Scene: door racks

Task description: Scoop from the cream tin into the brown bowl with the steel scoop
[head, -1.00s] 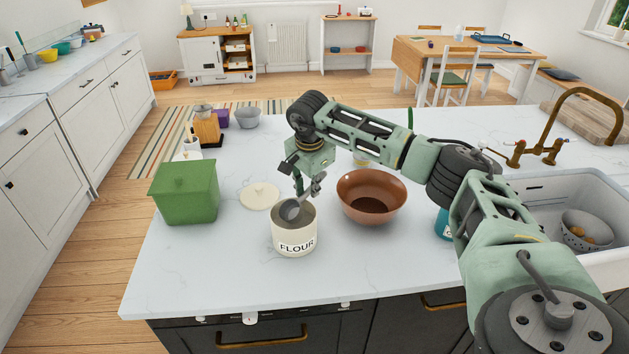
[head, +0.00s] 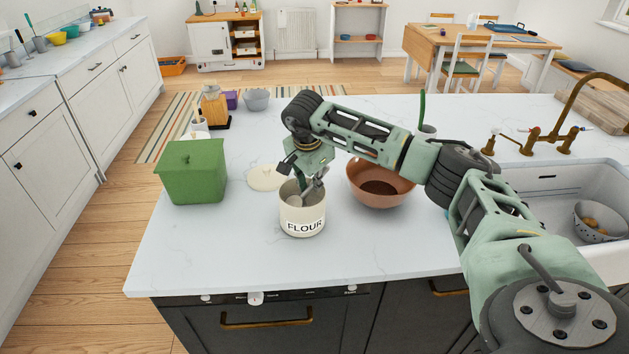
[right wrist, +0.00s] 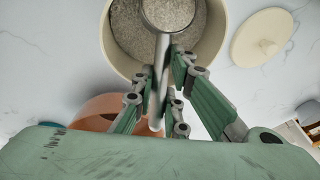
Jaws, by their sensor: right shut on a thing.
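The cream tin (head: 303,224), marked FLOUR, stands upright on the counter with its top open. Pale grainy flour shows inside it in the right wrist view (right wrist: 128,32). My right gripper (head: 312,181) is above the tin, shut on the handle of the steel scoop (right wrist: 158,80). The scoop's round head is within the tin's mouth, and grainy matter like the flour shows within its rim; how deep it sits I cannot tell. The brown bowl (head: 378,197) stands just right of the tin, partly behind my right arm. Its visible inside looks empty. My left gripper is out of view.
A cream lid (head: 264,178) lies behind the tin to the left. A green box (head: 190,172) stands further left. The sink (head: 560,195) and brass tap (head: 572,105) are at the right. The counter in front of the tin is clear.

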